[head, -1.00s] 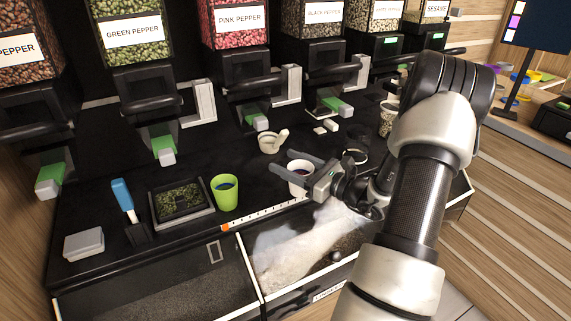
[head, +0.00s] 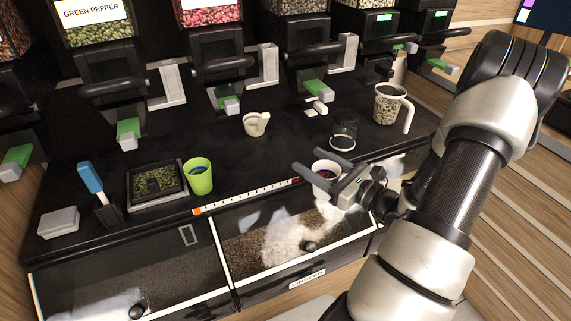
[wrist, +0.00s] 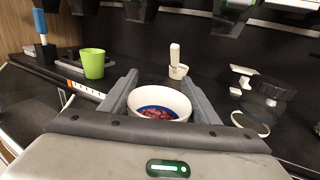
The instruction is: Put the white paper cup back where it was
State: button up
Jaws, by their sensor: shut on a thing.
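The white paper cup (head: 326,176) is between the fingers of my gripper (head: 323,172), near the front edge of the black counter. In the wrist view the cup (wrist: 159,101) shows a blue inside with red pieces in it. The two fingers of my gripper (wrist: 157,95) lie along its left and right sides, shut on it. The cup looks about upright. Its base is hidden in the wrist view, and I cannot tell whether it touches the counter.
A green cup (head: 198,177), a tray of green herbs (head: 133,204) and a blue-handled brush (head: 92,181) stand left. A small white scoop cup (head: 256,124), a clear glass jar (head: 344,132) and a handled jug (head: 387,106) stand behind. Dispensers line the back.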

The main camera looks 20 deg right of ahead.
jog(key=b+x, duration=0.1)
jog(key=x, duration=1.6)
jog(key=shift+w+a, duration=0.1)
jog(key=shift+w, duration=0.05)
jog(key=shift+w+a+f+b, duration=0.1)
jog(key=shift+w+b, duration=0.2)
jog(key=shift+b, duration=0.05)
jog(key=shift+f, duration=0.6)
jog(key=shift+s+f, duration=0.1)
jog(key=o, duration=1.1)
jog(key=shift+o, duration=0.2)
